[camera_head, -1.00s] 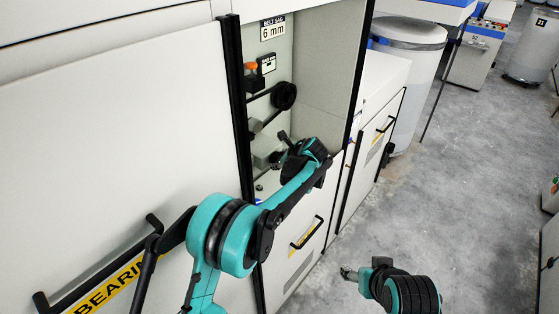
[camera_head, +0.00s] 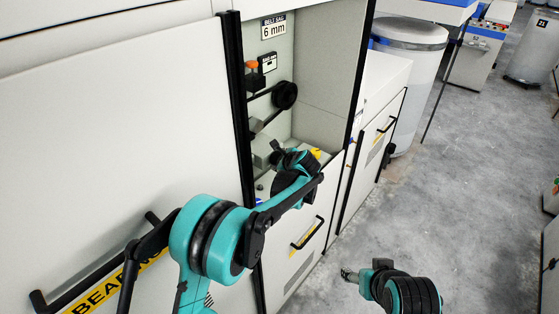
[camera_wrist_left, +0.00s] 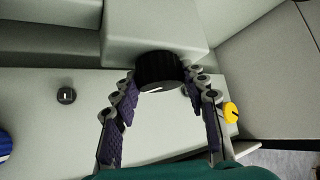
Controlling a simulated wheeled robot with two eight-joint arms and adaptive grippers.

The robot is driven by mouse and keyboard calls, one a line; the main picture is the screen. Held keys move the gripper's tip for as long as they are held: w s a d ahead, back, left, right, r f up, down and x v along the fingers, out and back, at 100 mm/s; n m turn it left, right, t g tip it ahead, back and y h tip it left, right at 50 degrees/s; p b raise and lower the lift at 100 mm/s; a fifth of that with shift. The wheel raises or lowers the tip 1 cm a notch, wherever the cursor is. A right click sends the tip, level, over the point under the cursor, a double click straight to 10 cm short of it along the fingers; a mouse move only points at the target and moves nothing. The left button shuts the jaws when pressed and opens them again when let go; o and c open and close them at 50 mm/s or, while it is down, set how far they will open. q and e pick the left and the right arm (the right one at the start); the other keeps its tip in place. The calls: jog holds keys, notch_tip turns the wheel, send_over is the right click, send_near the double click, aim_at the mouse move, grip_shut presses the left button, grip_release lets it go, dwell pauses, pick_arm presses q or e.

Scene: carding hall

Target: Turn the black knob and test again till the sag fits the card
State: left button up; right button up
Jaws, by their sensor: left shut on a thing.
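The black knob (camera_wrist_left: 158,68) has a white mark on its face and sits on a grey block. In the left wrist view it is between the fingertips of my left gripper (camera_wrist_left: 160,88), which is shut on it. In the head view my left gripper (camera_head: 279,156) is inside the open bay, and the knob is hidden or too small to tell there. The belt sag card (camera_head: 273,27) reads 6 mm at the bay's top. An orange-topped part (camera_head: 251,67) stands above the belt (camera_head: 264,92) and its black pulley (camera_head: 285,95). My right gripper (camera_head: 349,274) is above the floor, apart from everything; its jaws are unclear.
A yellow knob (camera_wrist_left: 231,112) is right of my left gripper and a small dark knob (camera_wrist_left: 66,95) is left of it. A black door edge (camera_head: 238,110) borders the bay.

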pick_arm(q)
jog(key=o, duration=1.2)
jog(key=shift+c, duration=0.2)
jog(key=shift+s, duration=0.1)
jog(key=v, duration=1.2)
